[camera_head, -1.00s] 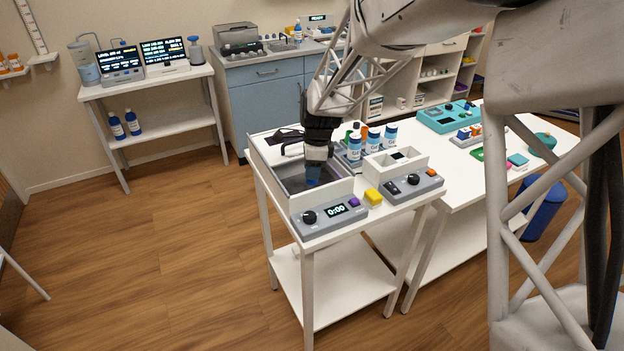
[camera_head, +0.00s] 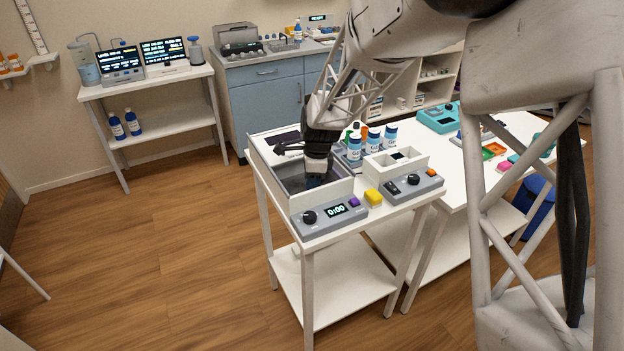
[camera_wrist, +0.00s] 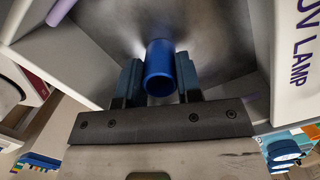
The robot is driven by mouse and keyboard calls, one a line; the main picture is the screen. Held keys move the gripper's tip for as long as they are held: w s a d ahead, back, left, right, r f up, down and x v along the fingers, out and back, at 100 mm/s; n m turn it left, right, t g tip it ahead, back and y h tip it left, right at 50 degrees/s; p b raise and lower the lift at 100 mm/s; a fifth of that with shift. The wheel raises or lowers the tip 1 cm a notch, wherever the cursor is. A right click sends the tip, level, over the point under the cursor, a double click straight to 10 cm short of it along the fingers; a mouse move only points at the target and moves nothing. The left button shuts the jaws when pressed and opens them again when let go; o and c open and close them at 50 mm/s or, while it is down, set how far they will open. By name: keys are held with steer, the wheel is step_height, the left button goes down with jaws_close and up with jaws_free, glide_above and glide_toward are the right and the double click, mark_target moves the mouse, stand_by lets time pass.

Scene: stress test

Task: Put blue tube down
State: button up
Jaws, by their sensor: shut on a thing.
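The blue tube (camera_wrist: 158,70) is between the fingers of my gripper (camera_wrist: 159,80) in the wrist view, with its open round end toward the camera. The fingers are shut on its sides. In the head view my gripper (camera_head: 317,177) is down inside the white open-topped box (camera_head: 322,196) with a dark grey interior. The tube is mostly hidden there by the gripper. In the wrist view the grey inner surface (camera_wrist: 215,50) lies behind the tube; I cannot tell whether the tube touches it.
A panel marked "UV LAMP" (camera_wrist: 297,50) is close at the right in the wrist view. A timer box (camera_head: 328,214) reading 0:00, a yellow block (camera_head: 373,198) and a dial box (camera_head: 413,186) line the cart's front. Blue-labelled bottles (camera_head: 355,146) stand just right of the gripper.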

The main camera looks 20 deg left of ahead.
steer(key=shift+f, duration=0.15)
steer(key=o, duration=0.9)
steer(key=r, duration=0.4)
steer(key=d+r, duration=0.1)
steer(key=r, duration=0.7)
steer(key=shift+w+d+r, duration=0.15)
steer(key=shift+w, duration=0.15)
